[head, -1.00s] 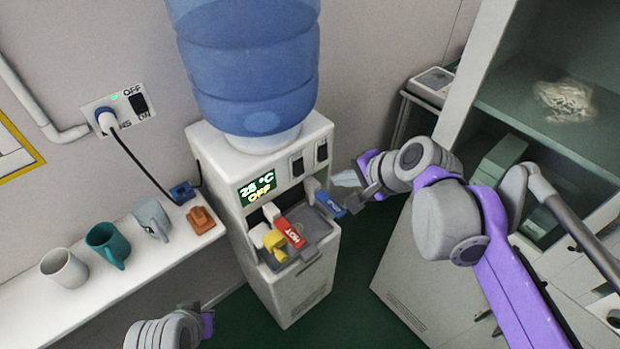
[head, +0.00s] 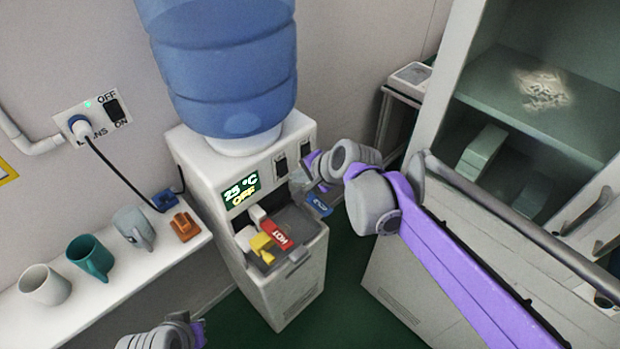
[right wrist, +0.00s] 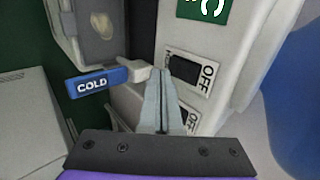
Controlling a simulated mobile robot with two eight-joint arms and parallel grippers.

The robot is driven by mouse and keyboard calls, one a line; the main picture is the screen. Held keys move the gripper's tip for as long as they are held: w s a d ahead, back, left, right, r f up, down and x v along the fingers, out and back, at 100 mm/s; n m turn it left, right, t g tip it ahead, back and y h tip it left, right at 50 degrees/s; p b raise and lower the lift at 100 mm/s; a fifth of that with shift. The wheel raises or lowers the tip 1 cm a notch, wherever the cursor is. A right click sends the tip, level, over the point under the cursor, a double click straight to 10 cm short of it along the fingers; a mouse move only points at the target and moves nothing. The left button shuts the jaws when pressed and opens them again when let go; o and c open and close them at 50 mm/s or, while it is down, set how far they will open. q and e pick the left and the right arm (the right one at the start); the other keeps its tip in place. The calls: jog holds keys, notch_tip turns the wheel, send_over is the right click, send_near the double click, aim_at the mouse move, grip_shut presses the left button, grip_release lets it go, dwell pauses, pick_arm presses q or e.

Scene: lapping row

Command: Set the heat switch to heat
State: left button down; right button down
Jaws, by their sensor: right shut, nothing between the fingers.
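The white water dispenser (head: 205,150) stands against the wall with a blue bottle on top. In the right wrist view the switch nearest the display (right wrist: 184,66) has an OFF label; the other switch (right wrist: 191,119) is partly behind my fingers. My right gripper (right wrist: 160,74) is shut and empty, its tips close to the upper switch; contact cannot be told.
Yellow, red HOT (head: 276,235) and blue COLD (right wrist: 98,83) taps project below the switches. A shelf (head: 195,245) with several mugs is at left. A wall socket (head: 93,116) holds the plug. An open cabinet (head: 440,130) stands at right.

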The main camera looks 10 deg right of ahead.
jog(key=shift+w+a+f, duration=0.1)
jog(key=shift+w+a, duration=0.4)
jog(key=shift+w, duration=0.35)
jog(key=shift+w+a+f, duration=0.1)
jog(key=shift+w, duration=0.05)
jog(key=shift+r+p, duration=0.7)
jog(key=shift+r, duration=0.15)
